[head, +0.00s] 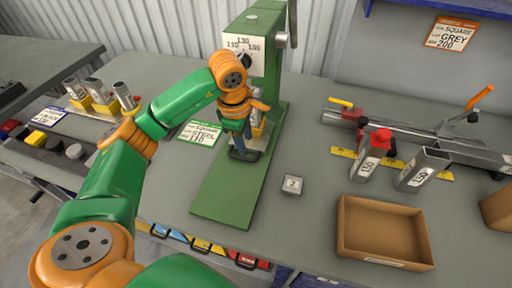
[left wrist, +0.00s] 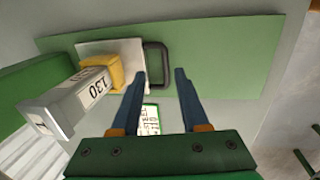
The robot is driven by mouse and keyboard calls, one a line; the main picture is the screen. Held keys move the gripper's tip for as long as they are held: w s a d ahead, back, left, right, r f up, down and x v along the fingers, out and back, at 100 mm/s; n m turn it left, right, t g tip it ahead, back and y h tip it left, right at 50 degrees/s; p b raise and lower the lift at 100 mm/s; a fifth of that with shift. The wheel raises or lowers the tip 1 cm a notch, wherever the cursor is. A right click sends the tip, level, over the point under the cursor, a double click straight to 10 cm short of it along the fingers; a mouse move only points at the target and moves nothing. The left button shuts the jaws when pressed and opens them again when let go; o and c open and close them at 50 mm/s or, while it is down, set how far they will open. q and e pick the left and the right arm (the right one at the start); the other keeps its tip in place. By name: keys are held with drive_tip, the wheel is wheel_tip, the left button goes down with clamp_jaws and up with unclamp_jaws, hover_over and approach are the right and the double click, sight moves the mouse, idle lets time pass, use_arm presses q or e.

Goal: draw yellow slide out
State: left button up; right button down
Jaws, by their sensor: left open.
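In the left wrist view a yellow block (left wrist: 101,73) sits on a pale plate (left wrist: 93,48) with a dark loop handle (left wrist: 157,50) on its right side. A steel square tube marked 130 (left wrist: 65,103) stands in the block. In the head view the block (head: 257,132) is mostly hidden behind my arm at the green press (head: 265,40). My left gripper (head: 241,150) is open and points down over the green base (head: 215,195). In its wrist view the fingertips (left wrist: 160,74) are on either side of the handle; whether they touch it I cannot tell.
Several tubes in yellow holders (head: 100,97) stand at left.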

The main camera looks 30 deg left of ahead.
sight(244, 158)
use_arm(q)
drive_tip(key=shift+s+a+f+p, duration=0.4)
drive_tip(key=shift+s+a+f, duration=0.1)
drive_tip(key=shift+f, duration=0.25)
drive_tip(key=f, duration=0.4)
drive_tip(key=shift+w+p, duration=0.4)
drive_tip(key=shift+w+f, duration=0.2)
drive_tip(key=shift+f, duration=0.2)
drive_tip(key=shift+s+r, duration=0.1)
drive_tip(key=shift+s, duration=0.05)
drive_tip(key=c, duration=0.7)
clamp_jaws()
use_arm(e)
drive_tip(key=shift+s+a+r, duration=0.15)
drive_tip(key=shift+s+r, duration=0.35)
drive_tip(key=shift+r, duration=0.3)
use_arm(q)
drive_tip(key=shift+d, duration=0.1)
